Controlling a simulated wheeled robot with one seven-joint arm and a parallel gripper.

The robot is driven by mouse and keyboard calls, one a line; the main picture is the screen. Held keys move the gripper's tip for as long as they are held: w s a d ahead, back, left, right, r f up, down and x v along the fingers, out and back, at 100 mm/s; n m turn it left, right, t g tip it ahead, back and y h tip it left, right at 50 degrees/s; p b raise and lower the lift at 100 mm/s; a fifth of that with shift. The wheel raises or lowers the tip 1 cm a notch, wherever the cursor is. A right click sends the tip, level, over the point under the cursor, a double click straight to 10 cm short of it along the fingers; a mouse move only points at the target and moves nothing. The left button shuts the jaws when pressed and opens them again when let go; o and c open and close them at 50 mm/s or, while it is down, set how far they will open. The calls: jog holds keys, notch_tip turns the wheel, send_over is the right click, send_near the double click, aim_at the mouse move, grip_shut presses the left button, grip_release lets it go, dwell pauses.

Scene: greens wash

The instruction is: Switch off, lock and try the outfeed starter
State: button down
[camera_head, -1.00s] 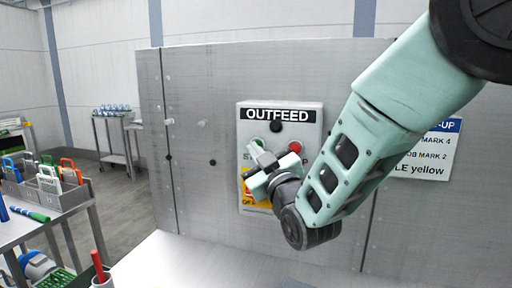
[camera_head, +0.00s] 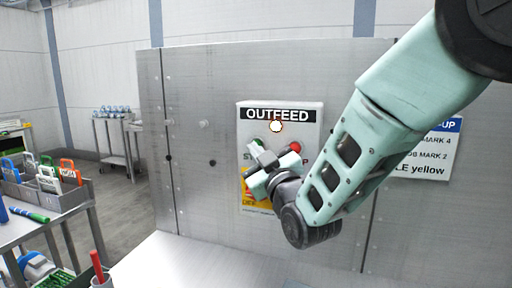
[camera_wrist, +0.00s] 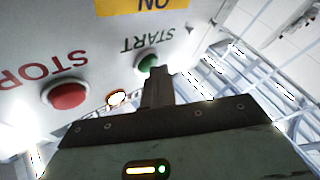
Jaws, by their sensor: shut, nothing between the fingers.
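The OUTFEED starter (camera_head: 309,128) is a grey box on the metal panel. Its lamp (camera_head: 277,126) glows white-orange and also glows in the wrist view (camera_wrist: 117,98). The red STOP button (camera_head: 295,147) is right of the green START button (camera_head: 257,141). The yellow switch plate (camera_head: 262,206) is below, mostly behind my gripper (camera_head: 261,153); the switch handle is hidden. In the wrist view my shut fingers (camera_wrist: 157,76) are at the green button (camera_wrist: 147,62), touching or nearly so. The red button (camera_wrist: 66,93) is clear of them.
A grey bin (camera_head: 62,199) with coloured padlocks and tags stands on the left table. A green-blue marker (camera_head: 30,214) lies before it. A cup with a red pen (camera_head: 97,264) is at the bottom. A sign (camera_head: 430,160) hangs right, partly behind my arm.

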jog(key=shift+s+a, duration=0.2)
jog(key=shift+s, duration=0.4)
jog(key=shift+s, duration=0.1)
jog(key=shift+s+a+b, duration=0.25)
jog(key=shift+s+a, duration=0.05)
jog(key=shift+s, duration=0.45)
jog(key=shift+s+a+b, duration=0.25)
jog(key=shift+s+b, duration=0.05)
jog(key=shift+s, duration=0.5)
jog(key=shift+s+a+b, duration=0.25)
jog(key=shift+s+a, duration=0.05)
jog(key=shift+s, duration=0.45)
jog(key=s+d+f+m+g+h, duration=0.1)
jog(key=s+d+f+g+h, duration=0.1)
jog(key=s+f+g, duration=0.85)
jog(key=s+d+f+g+h, duration=0.2)
jog(key=s+d+f+g, duration=0.1)
jog(key=s, duration=0.3)
jog(key=s+d+f+m+g+h, duration=0.1)
jog(key=s+d+f+g+h, duration=0.1)
jog(key=s, duration=0.4)
jog(key=s+d+f+g+h, duration=0.1)
jog(key=s+d+f+g, duration=0.3)
jog(key=s+d, duration=0.1)
jog(key=shift+s+d+m+h, duration=0.3)
jog(key=shift+s+d+h, duration=0.1)
jog(key=shift+d, duration=0.35)
